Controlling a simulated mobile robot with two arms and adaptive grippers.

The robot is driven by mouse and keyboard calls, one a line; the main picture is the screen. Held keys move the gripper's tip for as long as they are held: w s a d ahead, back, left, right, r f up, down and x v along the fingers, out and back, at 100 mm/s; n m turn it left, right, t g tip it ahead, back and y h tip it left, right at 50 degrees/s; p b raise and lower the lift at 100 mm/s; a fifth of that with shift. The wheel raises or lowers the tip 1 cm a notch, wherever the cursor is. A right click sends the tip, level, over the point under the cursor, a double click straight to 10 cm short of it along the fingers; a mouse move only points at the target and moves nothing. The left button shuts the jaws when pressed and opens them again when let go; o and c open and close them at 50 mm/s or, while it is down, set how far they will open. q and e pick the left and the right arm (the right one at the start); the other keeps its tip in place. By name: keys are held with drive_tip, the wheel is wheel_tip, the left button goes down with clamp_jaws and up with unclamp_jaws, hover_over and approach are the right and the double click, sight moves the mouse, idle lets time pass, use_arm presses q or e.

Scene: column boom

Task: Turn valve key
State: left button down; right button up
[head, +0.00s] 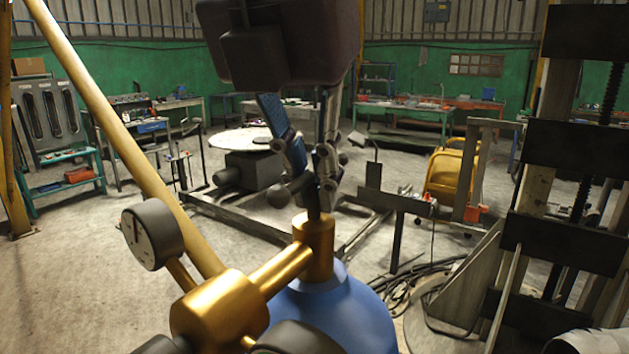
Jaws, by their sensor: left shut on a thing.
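The valve key (313,207) is dark, with a stem standing upright on top of a brass valve (316,245) and a round knob at its left end. The valve sits on a blue gas cylinder (330,318). My left gripper (311,178) comes down from above, fingers on both sides of the key, shut on it. The fingers hide most of the key's top. A brass regulator (218,310) with a round gauge (152,235) joins the valve at the lower left. My right gripper is not in view.
A slanting yellow pole (110,125) crosses the left side. A dark metal press frame (570,145) stands close on the right. Black cables (400,293) lie on the floor right of the cylinder. Workbenches line the green back wall. The left floor is mostly clear.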

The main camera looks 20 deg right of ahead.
use_arm(q)
drive_tip(key=shift+w+r, duration=0.1)
drive_tip(key=shift+r, duration=0.1)
drive_tip(key=c, duration=2)
unclamp_jaws()
drive_tip(key=shift+a+f, duration=0.1)
drive_tip(key=shift+o, duration=0.2)
drive_tip(key=v, duration=1.2)
